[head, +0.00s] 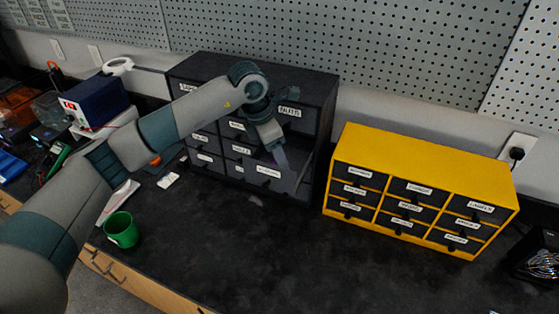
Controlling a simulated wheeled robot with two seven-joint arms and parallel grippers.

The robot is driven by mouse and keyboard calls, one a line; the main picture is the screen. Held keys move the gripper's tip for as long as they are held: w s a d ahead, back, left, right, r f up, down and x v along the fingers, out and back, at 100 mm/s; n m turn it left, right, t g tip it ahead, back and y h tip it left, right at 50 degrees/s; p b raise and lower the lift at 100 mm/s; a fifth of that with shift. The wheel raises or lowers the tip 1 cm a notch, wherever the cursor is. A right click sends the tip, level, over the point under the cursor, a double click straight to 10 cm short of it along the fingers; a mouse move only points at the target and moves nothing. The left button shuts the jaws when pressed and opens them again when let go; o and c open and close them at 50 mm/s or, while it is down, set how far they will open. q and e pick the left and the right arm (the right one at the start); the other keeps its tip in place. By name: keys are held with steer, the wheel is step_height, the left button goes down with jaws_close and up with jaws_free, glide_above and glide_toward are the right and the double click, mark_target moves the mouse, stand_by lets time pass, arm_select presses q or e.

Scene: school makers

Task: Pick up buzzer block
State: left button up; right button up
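My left arm comes in from the left and reaches across to the black drawer cabinet (308,80). My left gripper (279,156) points down in front of the cabinet's right column, just above a lower right drawer (268,178) that appears to stick out. I cannot tell whether its fingers are open or shut, or whether they touch the drawer. I cannot pick out a buzzer block; the drawer labels are too small to read surely and the drawer's inside is hidden. My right gripper is not in view.
A yellow cabinet (430,165) with several black drawers stands to the right. A green cup (121,230) stands near the front left edge. A small white item (168,181) lies left of the black cabinet. A blue box device (95,103) is at the back left. The front middle is clear.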

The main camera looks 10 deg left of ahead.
arm_select(q)
steer(key=shift+f, duration=0.2)
stand_by(0.3)
steer(key=c, duration=1.1)
steer(key=shift+r, duration=0.2)
